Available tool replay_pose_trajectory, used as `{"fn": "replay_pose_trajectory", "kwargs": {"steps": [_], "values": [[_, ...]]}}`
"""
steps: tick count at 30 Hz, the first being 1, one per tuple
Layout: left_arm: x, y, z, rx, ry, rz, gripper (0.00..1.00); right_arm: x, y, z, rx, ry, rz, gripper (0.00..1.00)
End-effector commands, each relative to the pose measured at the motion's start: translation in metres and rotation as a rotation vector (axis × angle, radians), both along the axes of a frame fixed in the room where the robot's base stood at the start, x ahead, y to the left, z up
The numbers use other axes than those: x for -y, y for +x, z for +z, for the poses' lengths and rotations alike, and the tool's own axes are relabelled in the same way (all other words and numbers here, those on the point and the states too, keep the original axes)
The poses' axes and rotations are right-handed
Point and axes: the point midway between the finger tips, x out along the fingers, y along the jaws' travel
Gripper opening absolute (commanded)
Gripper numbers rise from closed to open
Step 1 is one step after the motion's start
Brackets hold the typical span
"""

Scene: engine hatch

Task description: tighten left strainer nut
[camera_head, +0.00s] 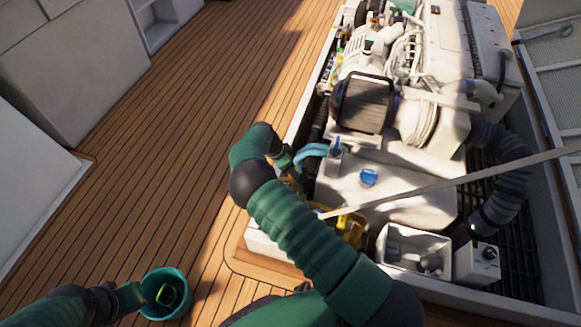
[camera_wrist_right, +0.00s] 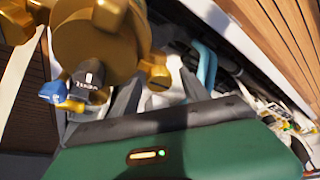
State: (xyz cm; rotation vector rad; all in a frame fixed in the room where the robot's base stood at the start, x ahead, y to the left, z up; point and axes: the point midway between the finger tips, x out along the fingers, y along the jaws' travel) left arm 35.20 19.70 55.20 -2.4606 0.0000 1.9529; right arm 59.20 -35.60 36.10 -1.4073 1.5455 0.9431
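A gold strainer (camera_wrist_right: 95,40) with several rounded lugs fills the upper left of the right wrist view. A lug (camera_wrist_right: 155,72) shows between the fingertips of my right gripper (camera_wrist_right: 158,88). The fingers are apart, and I cannot tell whether they touch the lug. In the head view, my right gripper (camera_head: 287,163) reaches down at the hatch's left edge, beside gold metal (camera_head: 294,184) partly hidden by my arm. More gold parts (camera_head: 350,226) show to the right of my forearm. My left gripper (camera_head: 133,296) is beside a teal bucket (camera_head: 151,309); its fingers are not clear.
A yellow-green object (camera_head: 167,295) is in the bucket. A light blue hose (camera_head: 311,152) lies close to my right gripper. A blue-handled valve (camera_wrist_right: 62,96) is beside the strainer. A long grey bar (camera_head: 470,180) crosses the hatch. The wooden deck (camera_head: 170,160) at left is clear.

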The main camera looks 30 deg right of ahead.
Motion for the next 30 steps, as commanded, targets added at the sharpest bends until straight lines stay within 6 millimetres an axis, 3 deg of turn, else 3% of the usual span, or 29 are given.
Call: {"fn": "replay_pose_trajectory", "kwargs": {"steps": [8, 11, 24, 30], "values": [[0.000, 0.000, 0.001, 0.000, 0.000, 0.000, 0.00, 0.001, 0.000, 0.002, 0.000, -0.002, 0.000, 0.55], [0.000, 0.000, 0.006, 0.000, 0.000, 0.000, 0.00, -0.002, 0.001, 0.011, 0.000, -0.002, 0.001, 0.55], [0.000, 0.000, 0.059, 0.000, 0.000, 0.000, 0.00, -0.048, 0.005, 0.123, 0.001, -0.001, 0.003, 0.55], [0.000, 0.000, 0.070, 0.000, 0.000, 0.000, 0.00, -0.061, 0.006, 0.151, -0.001, -0.001, 0.002, 0.55]]}}
